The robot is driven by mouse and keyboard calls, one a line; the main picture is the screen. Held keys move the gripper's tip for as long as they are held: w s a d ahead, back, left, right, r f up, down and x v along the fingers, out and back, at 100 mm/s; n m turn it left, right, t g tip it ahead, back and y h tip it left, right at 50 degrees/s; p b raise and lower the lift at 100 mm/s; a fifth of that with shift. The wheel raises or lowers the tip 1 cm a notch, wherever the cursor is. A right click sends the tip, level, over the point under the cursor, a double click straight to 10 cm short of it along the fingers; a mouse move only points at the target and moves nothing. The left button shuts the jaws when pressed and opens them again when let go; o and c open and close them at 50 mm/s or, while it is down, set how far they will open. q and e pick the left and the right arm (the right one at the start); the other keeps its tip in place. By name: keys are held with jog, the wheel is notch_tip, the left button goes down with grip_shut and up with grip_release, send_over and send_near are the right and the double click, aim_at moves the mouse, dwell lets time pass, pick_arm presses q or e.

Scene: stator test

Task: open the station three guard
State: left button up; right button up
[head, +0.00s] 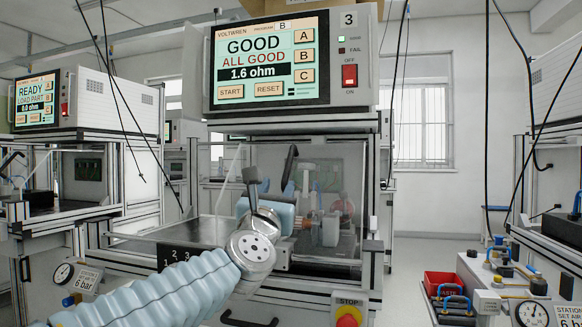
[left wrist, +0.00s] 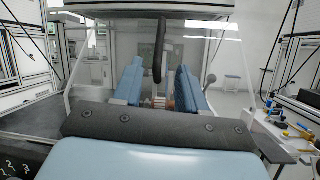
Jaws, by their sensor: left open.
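Station three's guard (head: 345,185) is a clear cover beneath the screen marked 3. It looks down over the fixture, where a copper-coloured part (head: 309,220) shows through it. Its dark upright handle (head: 290,166) stands out in front; the handle also shows in the left wrist view (left wrist: 159,48). My left gripper (head: 277,198) is in front of the guard, just below the handle. In the left wrist view its two blue fingers (left wrist: 158,82) are apart, with the handle between them in the picture. I cannot tell whether they touch it. My right gripper is out of view.
The station screen (head: 266,62) reads GOOD, ALL GOOD, 1.6 ohm. A red stop button (head: 348,318) is low in front. Another station (head: 100,100) stands at left. A red bin (head: 443,284) is at right. Dark cables hang on both sides.

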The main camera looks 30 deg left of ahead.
aim_at(287, 168)
pick_arm(q)
jog(key=p+x, duration=0.4)
jog(key=x, duration=0.6)
jog(key=shift+w+r, duration=0.15)
jog(key=shift+w+a, duration=0.2)
jog(key=shift+w, duration=0.2)
grip_shut()
